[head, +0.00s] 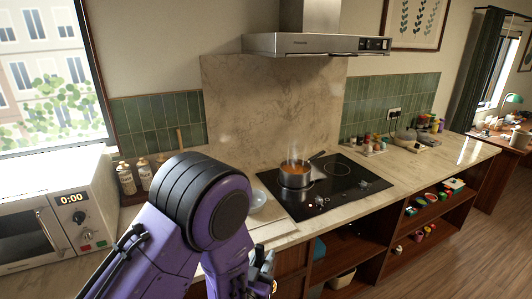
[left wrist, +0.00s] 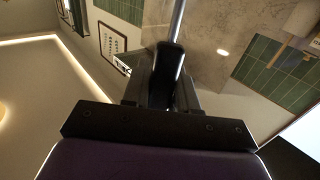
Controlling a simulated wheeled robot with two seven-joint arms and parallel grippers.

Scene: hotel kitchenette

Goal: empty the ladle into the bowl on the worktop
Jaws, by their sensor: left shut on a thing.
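My left gripper (left wrist: 161,88) is shut on the black handle of the ladle (left wrist: 178,28). Its metal shaft runs up out of the top of the left wrist view, so the ladle's cup and anything in it are hidden. In the head view my left gripper (head: 262,272) shows only in part, low in front of the worktop's edge. A pale bowl (head: 258,197) stands on the worktop left of the hob, partly hidden behind my left arm. My right gripper is in neither view.
A steaming pot (head: 295,178) of orange food stands on the black hob (head: 335,189). A microwave (head: 62,210) and bottles (head: 126,179) are at the left. Small jars (head: 374,144) stand behind the hob. The worktop (head: 425,163) right of the hob has bare room. A hood (head: 315,44) hangs above.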

